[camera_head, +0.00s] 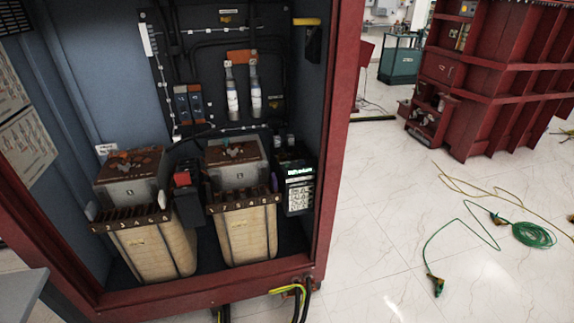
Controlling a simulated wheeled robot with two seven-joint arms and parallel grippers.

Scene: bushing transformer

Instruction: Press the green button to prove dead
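An open cabinet with a red frame (341,130) fills the left half of the head view. Inside it, at the lower right, stands a black unit (299,197) with a lit green strip (300,171) near its top and small white markings below. I cannot make out a separate green button on it; any such button is too small to tell. Neither of my grippers is in view, and nothing of mine touches the unit.
Two cream coil blocks (160,250) (248,234) stand inside the cabinet, left of the black unit. A coiled green cable (534,235) lies on the floor at right. A large red tank (500,75) stands behind.

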